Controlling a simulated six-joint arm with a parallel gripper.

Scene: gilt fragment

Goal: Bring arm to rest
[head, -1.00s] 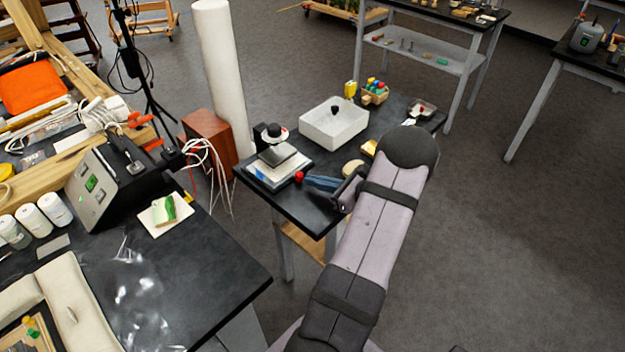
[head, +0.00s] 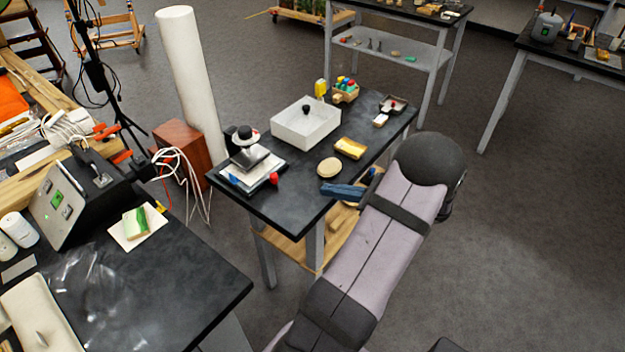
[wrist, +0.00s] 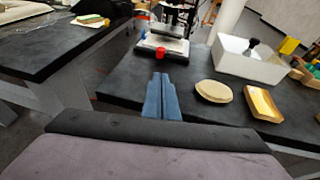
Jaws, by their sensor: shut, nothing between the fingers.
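My gripper shows as two blue fingers lying together, shut and empty. In the head view the gripper (head: 345,191) is beside the near right edge of the black table, with my arm reaching up from the bottom. In the wrist view the fingers (wrist: 160,97) point toward the table and touch no object. A gold fragment (head: 350,148) and a round beige disc (head: 330,167) lie on the table beyond the fingers. Both also show in the wrist view, the fragment (wrist: 262,104) to the right of the disc (wrist: 213,91).
A white bin (head: 318,130) stands behind the disc. A device with a red knob (head: 273,179) is at the table's left. A yellow bottle (head: 320,88) and a small tray (head: 393,104) stand at the back. A black bench (head: 190,270) is at left; open floor (head: 520,250) lies to the right.

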